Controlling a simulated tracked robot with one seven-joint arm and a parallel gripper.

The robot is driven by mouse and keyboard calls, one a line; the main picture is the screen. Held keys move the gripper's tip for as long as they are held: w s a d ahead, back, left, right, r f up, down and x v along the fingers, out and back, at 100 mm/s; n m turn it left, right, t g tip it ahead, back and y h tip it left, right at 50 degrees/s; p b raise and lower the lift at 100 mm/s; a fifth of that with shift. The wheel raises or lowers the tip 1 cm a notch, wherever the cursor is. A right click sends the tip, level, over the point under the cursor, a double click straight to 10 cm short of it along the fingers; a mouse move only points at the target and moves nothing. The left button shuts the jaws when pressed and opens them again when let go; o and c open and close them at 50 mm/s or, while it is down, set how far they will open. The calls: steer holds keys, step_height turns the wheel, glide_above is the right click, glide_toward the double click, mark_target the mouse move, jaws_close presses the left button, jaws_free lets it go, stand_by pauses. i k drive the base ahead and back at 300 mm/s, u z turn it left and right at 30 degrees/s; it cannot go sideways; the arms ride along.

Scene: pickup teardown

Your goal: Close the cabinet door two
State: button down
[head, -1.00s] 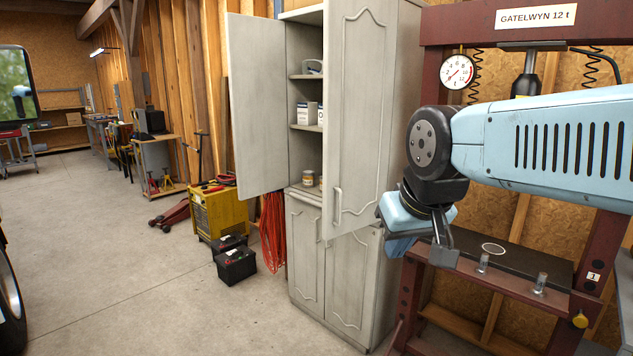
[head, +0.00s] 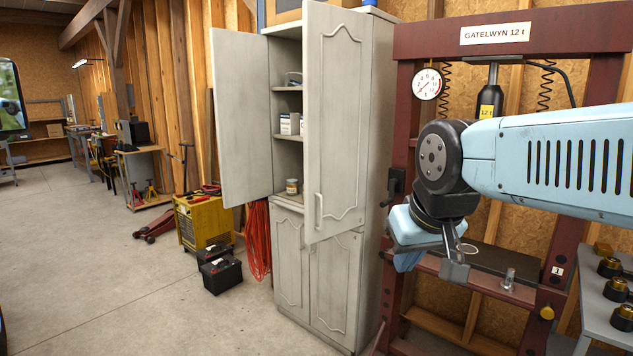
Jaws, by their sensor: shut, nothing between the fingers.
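The tall grey cabinet (head: 383,130) stands in the middle of the head view. Its left upper door (head: 240,120) is swung wide open to the left. Its right upper door (head: 336,115) stands partly open toward me, with a pale handle (head: 319,211) low on its left edge. No number shows on either door, so I cannot tell which is two. The two lower doors (head: 335,285) look shut. My gripper (head: 455,272) is shut and empty, pointing down, right of the cabinet in front of the press and apart from both doors.
A dark red press (head: 400,150) stands right of the cabinet, behind my arm. A grey table with dark round parts (head: 613,267) is at the lower right. Black batteries (head: 221,275), a yellow machine (head: 203,220) and red hoses (head: 257,240) lie left of the cabinet.

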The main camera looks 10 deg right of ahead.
mark_target(338, 41)
steer(key=i, duration=0.85)
steer(key=u, duration=0.05)
